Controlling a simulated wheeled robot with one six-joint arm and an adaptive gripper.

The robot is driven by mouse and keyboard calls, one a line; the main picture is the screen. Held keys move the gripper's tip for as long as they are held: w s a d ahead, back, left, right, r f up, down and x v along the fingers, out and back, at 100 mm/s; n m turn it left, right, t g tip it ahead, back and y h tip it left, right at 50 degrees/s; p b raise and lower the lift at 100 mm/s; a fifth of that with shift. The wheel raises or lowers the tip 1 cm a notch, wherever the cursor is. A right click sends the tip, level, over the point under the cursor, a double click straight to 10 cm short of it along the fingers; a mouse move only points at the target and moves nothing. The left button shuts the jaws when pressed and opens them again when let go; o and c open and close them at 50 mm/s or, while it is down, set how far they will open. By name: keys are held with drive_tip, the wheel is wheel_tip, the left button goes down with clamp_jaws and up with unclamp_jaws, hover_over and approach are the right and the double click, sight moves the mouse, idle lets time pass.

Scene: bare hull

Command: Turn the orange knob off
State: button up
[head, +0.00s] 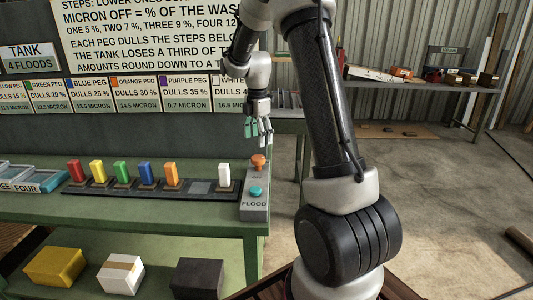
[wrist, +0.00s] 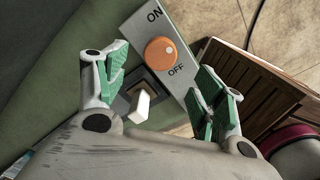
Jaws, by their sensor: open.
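The orange knob (head: 258,162) sits on a grey control box (head: 254,208) at the right end of the green bench. It also shows in the wrist view (wrist: 161,52), with the label ON at its upper left and OFF at its lower right. My gripper (head: 258,135) is above the knob and apart from it, pointing down. In the wrist view my gripper (wrist: 165,85) is open, with its green-padded fingers spread and nothing between them held. The exact setting of the knob cannot be told.
A teal button (head: 256,191) marked FLOOD is on the same box. A white peg (head: 224,175) stands close left of the box, with several coloured pegs further left on a dark rail. Printed signs (head: 150,35) stand behind the bench. Open floor lies to the right.

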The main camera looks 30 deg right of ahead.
sight(258, 157)
drive_tip(key=shift+f+n, duration=0.1)
drive_tip(key=shift+n, duration=0.6)
wheel_tip(258, 157, down, 8)
drive_tip(key=shift+r, duration=0.2)
drive_tip(key=c, duration=1)
